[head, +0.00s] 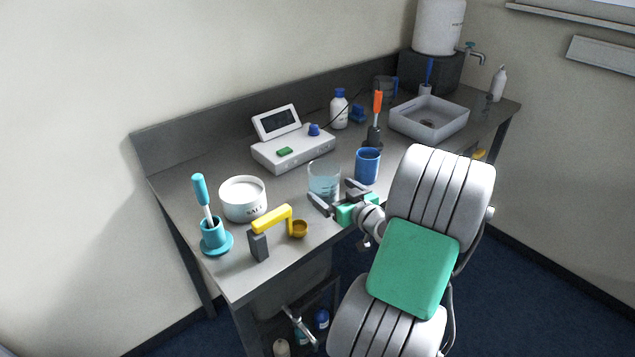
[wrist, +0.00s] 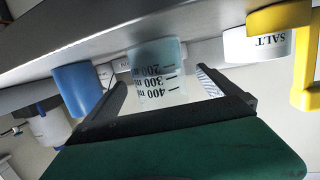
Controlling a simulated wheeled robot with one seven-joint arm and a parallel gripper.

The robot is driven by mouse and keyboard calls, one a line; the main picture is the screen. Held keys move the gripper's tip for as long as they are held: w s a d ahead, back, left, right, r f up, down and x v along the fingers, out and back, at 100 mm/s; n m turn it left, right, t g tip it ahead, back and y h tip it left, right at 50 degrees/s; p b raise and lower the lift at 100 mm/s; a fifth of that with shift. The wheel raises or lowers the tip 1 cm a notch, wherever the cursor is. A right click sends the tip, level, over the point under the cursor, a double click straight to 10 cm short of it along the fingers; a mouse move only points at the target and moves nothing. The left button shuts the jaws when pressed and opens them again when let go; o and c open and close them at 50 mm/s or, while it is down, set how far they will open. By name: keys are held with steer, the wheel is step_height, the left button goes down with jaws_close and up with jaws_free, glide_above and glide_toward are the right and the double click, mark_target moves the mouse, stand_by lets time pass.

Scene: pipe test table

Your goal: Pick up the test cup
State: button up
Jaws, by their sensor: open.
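A clear beaker (head: 324,176) with pale blue liquid or tint stands upright near the table's front edge. In the wrist view the beaker (wrist: 160,72) appears upside down, its printed scale showing 200, 300 and 400. A blue cup (head: 368,166) stands just right of it; in the wrist view the blue cup (wrist: 78,88) is at the left. No label tells which one is the test cup. My gripper (head: 333,194) is open and low at the table's front edge. Its fingers (wrist: 163,84) point at the beaker, one on each side in the wrist view; contact cannot be told.
Left stand a white salt jar (head: 243,199), a yellow scoop on a grey stand (head: 259,245) and a turquoise holder (head: 215,238). Behind are a white meter (head: 292,150) and an orange-handled tool (head: 377,104). A grey basin (head: 429,119) stands at the back right.

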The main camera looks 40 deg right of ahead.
steer(key=x, duration=0.2)
steer(key=p+x, duration=0.1)
steer(key=x, duration=0.2)
steer(key=shift+w+d+f+p, duration=0.2)
steer(key=shift+w+f+p, duration=0.1)
steer(key=shift+f+p, duration=0.15)
steer(key=shift+c, duration=0.3)
steer(key=c, duration=2)
